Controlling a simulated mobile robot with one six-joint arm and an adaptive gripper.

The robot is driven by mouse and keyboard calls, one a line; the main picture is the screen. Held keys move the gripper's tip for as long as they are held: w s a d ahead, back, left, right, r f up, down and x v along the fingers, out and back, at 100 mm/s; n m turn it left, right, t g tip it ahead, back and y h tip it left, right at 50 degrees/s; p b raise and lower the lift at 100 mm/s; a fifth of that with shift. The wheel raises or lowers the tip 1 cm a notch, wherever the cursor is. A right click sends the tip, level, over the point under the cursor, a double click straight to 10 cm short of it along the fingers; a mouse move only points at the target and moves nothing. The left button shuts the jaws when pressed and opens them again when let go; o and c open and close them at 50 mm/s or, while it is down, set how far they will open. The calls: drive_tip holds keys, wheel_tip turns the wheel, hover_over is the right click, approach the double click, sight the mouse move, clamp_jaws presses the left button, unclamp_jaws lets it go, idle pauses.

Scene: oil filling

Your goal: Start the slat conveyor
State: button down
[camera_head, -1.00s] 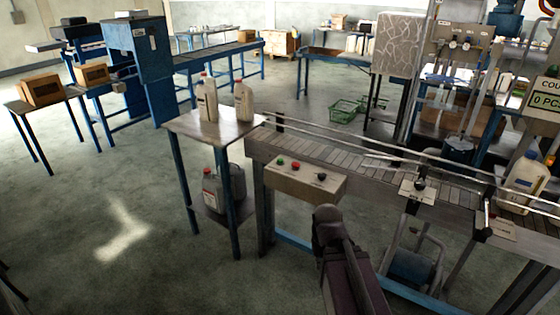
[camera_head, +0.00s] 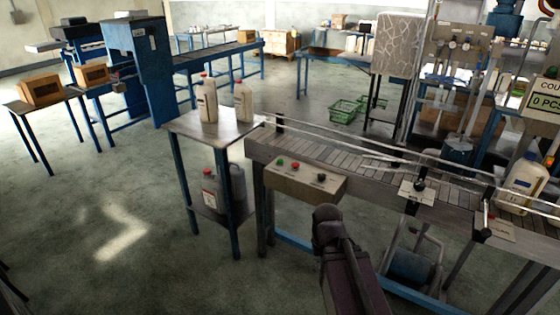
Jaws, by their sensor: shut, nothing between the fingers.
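The slat conveyor (camera_head: 375,172) runs from the middle to the right, with grey slats and metal guide rails. On its near side is a control box (camera_head: 305,184) with a green button (camera_head: 279,163), a red button (camera_head: 295,167) and a black knob (camera_head: 321,177). A white bottle (camera_head: 522,182) stands on the conveyor at the right. A dark part of my arm rises from the bottom edge and ends just below the control box, apart from it in the picture. I make out no gripper fingers.
A second black knob (camera_head: 420,185) sits on a plate further right. Open floor lies at the left.

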wheel_tip(320, 180, up, 16)
drive_tip(key=p, duration=1.6)
drive_tip(key=shift+r, duration=0.25)
drive_tip(key=shift+s, duration=0.1)
